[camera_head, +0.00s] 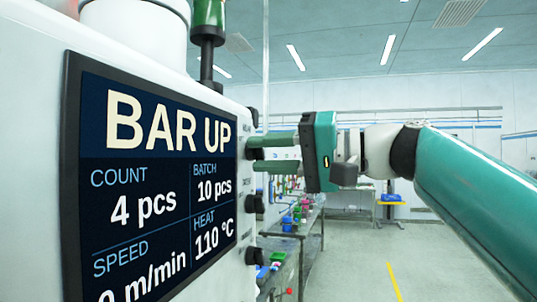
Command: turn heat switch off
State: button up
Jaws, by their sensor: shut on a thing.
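The white machine has a dark screen (152,190) at the left, reading BAR UP, COUNT 4 pcs, BATCH 10 pcs, SPEED in m/min with its number cut off, and HEAT 110 °C. Black knobs stick out in a column on its narrow side panel. My gripper (262,153) reaches in from the right, with its two green fingers at the second knob from the top (254,147). It is shut on this knob, and the fingertips partly cover it. The labels beside the knobs are too small to read, so I cannot tell which one is the heat switch.
Other black knobs sit above (254,117) and below (256,203), with a lower one (254,256) close to the panel's edge. Behind, a long bench (309,222) holds coloured items. Open grey floor with a yellow line (394,282) lies at the right.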

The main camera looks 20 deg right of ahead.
jog(key=o, duration=0.9)
jog(key=shift+s+d+r, duration=0.1)
jog(key=shift+s+r, duration=0.15)
jog(key=shift+r, duration=0.35)
jog(key=shift+o, duration=0.4)
jog(key=shift+d+f, duration=0.1)
jog(key=shift+w+d, duration=0.1)
jog(key=v, duration=1.3)
jog(key=shift+s+f, duration=0.2)
jog(key=shift+s, duration=0.1)
